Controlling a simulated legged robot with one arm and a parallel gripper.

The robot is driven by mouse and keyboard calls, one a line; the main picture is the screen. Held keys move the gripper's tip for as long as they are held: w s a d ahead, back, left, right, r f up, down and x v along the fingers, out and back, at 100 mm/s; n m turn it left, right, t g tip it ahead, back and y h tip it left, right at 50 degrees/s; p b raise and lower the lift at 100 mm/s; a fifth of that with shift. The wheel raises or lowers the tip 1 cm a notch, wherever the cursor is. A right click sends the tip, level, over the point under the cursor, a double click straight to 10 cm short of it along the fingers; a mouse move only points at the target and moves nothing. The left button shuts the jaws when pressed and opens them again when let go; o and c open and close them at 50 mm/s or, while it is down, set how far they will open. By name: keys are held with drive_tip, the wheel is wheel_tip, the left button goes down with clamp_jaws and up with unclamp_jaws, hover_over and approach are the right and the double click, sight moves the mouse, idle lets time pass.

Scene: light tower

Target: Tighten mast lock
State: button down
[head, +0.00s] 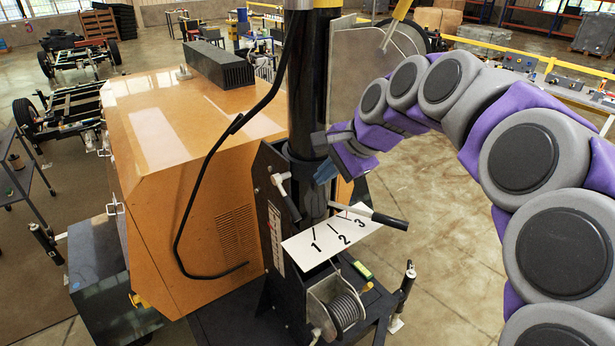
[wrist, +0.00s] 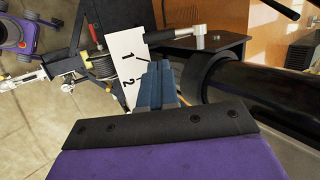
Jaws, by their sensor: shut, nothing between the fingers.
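The black mast (head: 306,80) stands upright in a dark bracket beside the orange cabinet. A lever with a black grip (head: 375,216) sticks out to the right above a white plate (head: 325,240) numbered 1, 2, 3. Another handle with a black grip (head: 287,200) hangs at the left of the bracket. I cannot tell which is the mast lock. My gripper (head: 325,172) is shut and empty, with blue fingers close to the mast foot, above the plate. In the wrist view the fingers (wrist: 158,85) lie between the plate (wrist: 128,62) and the mast (wrist: 265,90), partly hiding the numbers.
The orange cabinet (head: 185,150) fills the left side. A cable winch (head: 340,308) sits below the plate. A black cable (head: 207,150) loops down in front of the cabinet. A jack handle (head: 403,292) rises at the right. Open floor (head: 445,250) lies to the right.

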approach(292, 206)
drive_tip(key=p+x, duration=0.1)
drive_tip(key=x, duration=0.6)
drive_tip(key=shift+w, duration=0.1)
drive_tip(key=shift+d+f, duration=0.1)
drive_tip(key=shift+d, duration=0.35)
